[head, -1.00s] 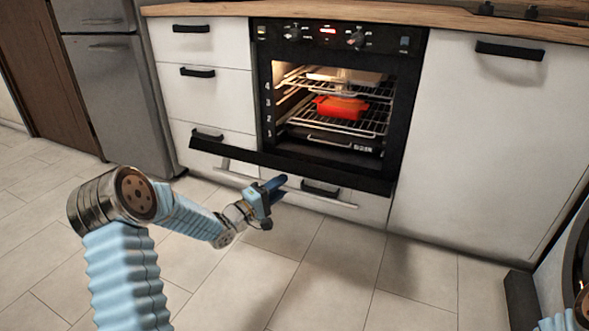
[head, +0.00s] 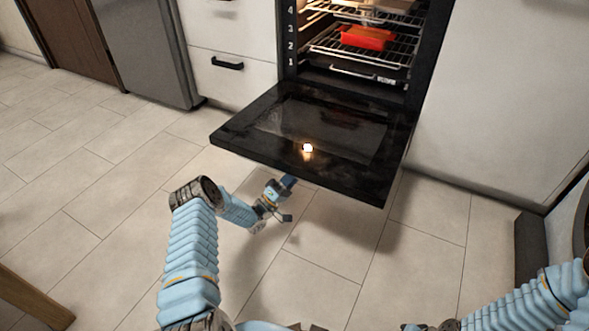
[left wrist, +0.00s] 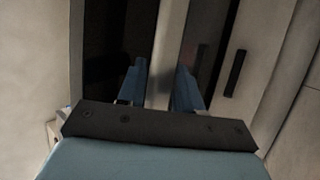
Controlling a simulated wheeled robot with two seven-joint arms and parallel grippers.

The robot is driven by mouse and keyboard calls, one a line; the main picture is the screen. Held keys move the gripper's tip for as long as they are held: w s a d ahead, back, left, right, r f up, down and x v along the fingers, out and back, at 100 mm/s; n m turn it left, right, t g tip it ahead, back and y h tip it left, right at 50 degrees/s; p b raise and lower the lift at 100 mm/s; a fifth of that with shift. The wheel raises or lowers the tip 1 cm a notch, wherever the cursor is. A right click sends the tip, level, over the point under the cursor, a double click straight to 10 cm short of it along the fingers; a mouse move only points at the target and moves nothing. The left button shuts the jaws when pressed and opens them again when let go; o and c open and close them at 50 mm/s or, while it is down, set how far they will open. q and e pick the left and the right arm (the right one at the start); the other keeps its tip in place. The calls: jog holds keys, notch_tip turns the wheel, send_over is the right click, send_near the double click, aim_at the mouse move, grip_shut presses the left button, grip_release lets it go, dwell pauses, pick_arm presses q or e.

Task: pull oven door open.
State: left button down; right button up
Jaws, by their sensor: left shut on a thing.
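The oven door (head: 250,120) is black with a glass pane and is swung down to nearly level in the head view. My left gripper (head: 288,182) is at the door's front edge, partly under it. In the left wrist view the blue fingers of the left gripper (left wrist: 160,78) stand on either side of a pale metal handle bar (left wrist: 170,40) and are shut on it. The handle is hidden behind the door in the head view. My right arm shows at the lower right of the head view, but its gripper is not in view.
Inside the lit oven, a red dish (head: 367,38) sits on a wire rack (head: 340,48). White drawers (head: 228,80) and a grey fridge (head: 150,50) are to the left, a white cabinet (head: 500,100) to the right. The tiled floor (head: 120,200) in front is clear.

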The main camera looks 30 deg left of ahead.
pick_arm(q)
jog(key=shift+w+r, duration=0.25)
jog(key=shift+w, duration=0.05)
jog(key=c, duration=0.8)
grip_release()
jog(key=shift+o, duration=0.2)
jog(key=shift+f, duration=0.1)
jog(key=shift+s+f, duration=0.1)
jog(key=shift+s, duration=0.05)
jog(key=v, duration=1.3)
jog(key=shift+s+a+f, duration=0.15)
jog(key=shift+s+f, duration=0.1)
